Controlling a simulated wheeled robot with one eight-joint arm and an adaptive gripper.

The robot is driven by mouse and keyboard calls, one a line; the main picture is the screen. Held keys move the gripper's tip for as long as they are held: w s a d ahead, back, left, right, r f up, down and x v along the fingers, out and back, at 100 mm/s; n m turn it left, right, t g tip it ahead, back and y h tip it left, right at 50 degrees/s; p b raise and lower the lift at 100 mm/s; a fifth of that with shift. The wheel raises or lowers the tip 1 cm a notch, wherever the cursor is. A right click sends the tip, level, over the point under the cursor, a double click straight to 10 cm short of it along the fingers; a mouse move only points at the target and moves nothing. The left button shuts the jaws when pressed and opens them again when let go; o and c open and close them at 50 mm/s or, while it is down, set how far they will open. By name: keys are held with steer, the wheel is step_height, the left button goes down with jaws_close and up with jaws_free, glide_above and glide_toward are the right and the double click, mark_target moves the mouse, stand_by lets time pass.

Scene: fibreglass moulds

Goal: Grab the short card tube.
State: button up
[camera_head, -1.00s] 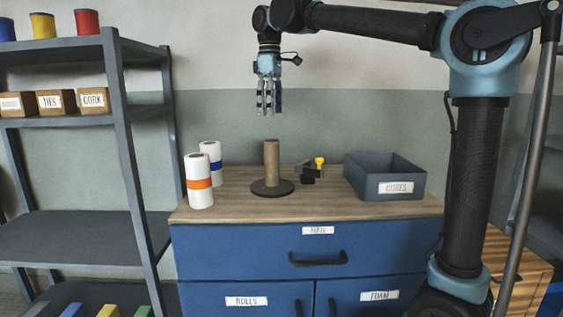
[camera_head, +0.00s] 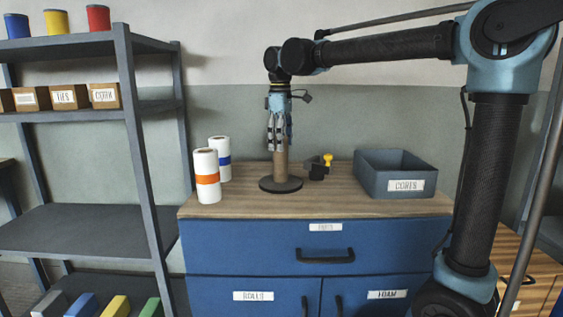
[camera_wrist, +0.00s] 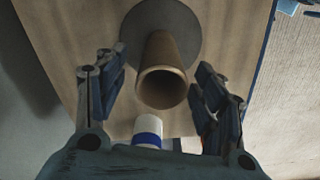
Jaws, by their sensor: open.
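The short card tube (camera_head: 281,168) is brown and stands upright on a dark round base on the wooden cabinet top. In the wrist view its open top end (camera_wrist: 162,88) faces the camera, between my two sets of fingers. My gripper (camera_head: 279,148) points down over the tube, with its fingers beside the tube's upper part in the head view. In the wrist view my gripper (camera_wrist: 160,95) is open, with a gap visible on both sides of the tube. The fingers partly hide the tube's top in the head view.
White rolls with an orange band (camera_head: 207,177) and a blue band (camera_head: 220,158) stand left of the tube. A dark tape dispenser with a yellow part (camera_head: 319,172) and a grey CORES bin (camera_head: 405,186) are to the right. A grey shelf (camera_head: 138,130) stands at left.

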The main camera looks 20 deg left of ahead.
mark_target(281, 155)
steer(key=shift+f, duration=2.65)
steer(key=c, duration=1.1)
